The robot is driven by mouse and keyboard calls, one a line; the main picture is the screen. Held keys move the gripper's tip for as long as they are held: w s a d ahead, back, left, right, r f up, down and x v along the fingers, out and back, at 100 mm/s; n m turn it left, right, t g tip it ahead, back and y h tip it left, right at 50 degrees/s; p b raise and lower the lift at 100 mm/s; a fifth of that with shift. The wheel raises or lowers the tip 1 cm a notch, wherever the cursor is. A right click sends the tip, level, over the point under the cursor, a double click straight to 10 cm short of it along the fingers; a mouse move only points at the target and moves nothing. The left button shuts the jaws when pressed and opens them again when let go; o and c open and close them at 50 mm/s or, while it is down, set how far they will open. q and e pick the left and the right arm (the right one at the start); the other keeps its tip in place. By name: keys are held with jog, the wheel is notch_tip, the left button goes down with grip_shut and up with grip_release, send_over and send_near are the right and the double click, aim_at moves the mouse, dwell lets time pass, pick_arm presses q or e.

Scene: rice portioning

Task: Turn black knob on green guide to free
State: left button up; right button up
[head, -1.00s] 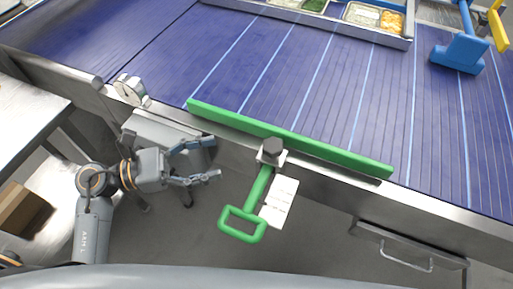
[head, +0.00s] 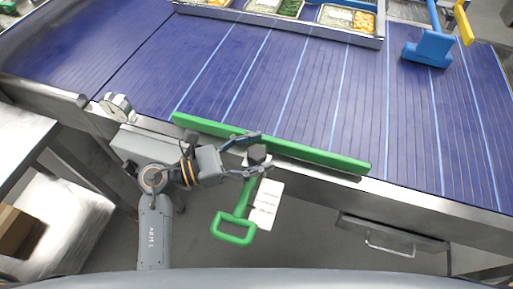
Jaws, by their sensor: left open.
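The green guide (head: 316,157) is a long bar along the near edge of the blue conveyor, with a green loop handle (head: 233,228) hanging below it. The black knob (head: 257,153) sits on the metal bracket at the middle of the guide. My left gripper (head: 258,155) is open, coming from the left, with one finger on the far side of the knob and one on the near side. I cannot tell whether the fingers touch the knob. My right gripper is out of view.
The blue conveyor belt (head: 290,95) fills the upper picture. Food trays (head: 344,17) stand in a metal channel at the far side. A blue tool (head: 430,48) lies at upper right. A white card (head: 266,205) hangs beside the handle, and a metal drawer handle (head: 390,246) is at lower right.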

pick_arm(q)
jog(key=c, duration=1.2)
jog(key=shift+o, duration=0.2)
jog(key=shift+n+t, duration=0.3)
jog(key=shift+t, duration=0.2)
jog(key=shift+s+n+t+y, duration=0.1)
jog(key=shift+n+t+y, duration=0.75)
jog(key=shift+t, duration=0.35)
jog(key=shift+n+t+y+p, duration=0.75)
jog(key=shift+n+t+y, duration=0.95)
jog(key=shift+t, duration=0.4)
